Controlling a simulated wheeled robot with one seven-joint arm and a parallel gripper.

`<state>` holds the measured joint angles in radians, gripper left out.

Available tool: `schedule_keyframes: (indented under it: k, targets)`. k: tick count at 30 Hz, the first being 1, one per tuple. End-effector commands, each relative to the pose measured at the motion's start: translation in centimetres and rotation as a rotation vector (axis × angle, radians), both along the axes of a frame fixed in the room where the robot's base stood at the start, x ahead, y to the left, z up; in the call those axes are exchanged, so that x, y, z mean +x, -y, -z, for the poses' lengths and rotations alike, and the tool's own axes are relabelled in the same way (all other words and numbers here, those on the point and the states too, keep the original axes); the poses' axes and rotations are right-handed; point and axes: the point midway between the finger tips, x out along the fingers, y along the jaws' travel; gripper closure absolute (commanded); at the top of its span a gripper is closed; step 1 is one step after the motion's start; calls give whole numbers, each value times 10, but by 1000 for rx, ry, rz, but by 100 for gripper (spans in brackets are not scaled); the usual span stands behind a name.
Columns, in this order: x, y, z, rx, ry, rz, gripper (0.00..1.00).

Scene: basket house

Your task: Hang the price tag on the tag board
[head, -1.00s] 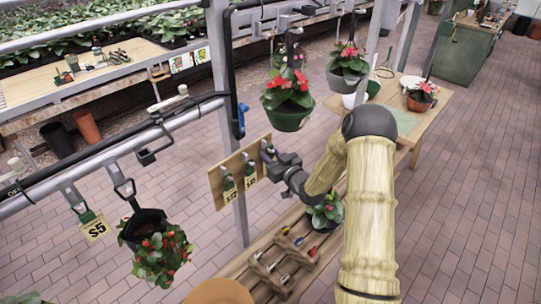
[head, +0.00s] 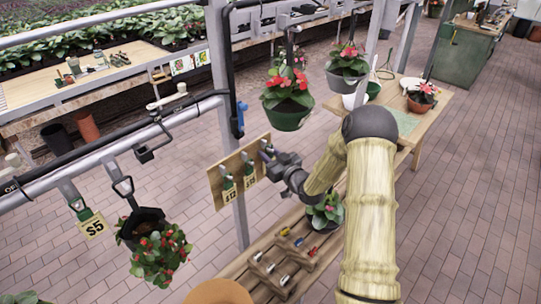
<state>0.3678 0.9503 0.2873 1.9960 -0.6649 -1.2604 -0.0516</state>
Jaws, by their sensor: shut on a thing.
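The tag board (head: 214,189) is a wooden panel fixed to the grey post in the head view. Two green-topped price tags hang on it, one reading $12 (head: 229,190) and one beside it (head: 249,176). My gripper (head: 268,157) is at the board's right end, close to its face. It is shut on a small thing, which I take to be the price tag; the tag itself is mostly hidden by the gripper. I cannot tell whether the held tag touches a hook. Another tag, marked $5 (head: 94,226), hangs from the rail at left.
A potted red-flowered plant (head: 288,100) hangs just above my gripper. Below it is a wooden bench (head: 240,270) with a tool rack (head: 283,258) and a potted plant (head: 325,212). A hanging basket (head: 150,243) is at lower left. Brick floor is open at right.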

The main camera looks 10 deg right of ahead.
Motion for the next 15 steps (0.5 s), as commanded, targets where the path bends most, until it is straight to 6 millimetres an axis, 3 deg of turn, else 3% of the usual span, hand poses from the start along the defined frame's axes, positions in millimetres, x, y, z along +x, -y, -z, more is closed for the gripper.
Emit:
schedule_keyframes:
  k: [15]
  targets:
    - [4, -8, 7, 0, -1, -10, 84]
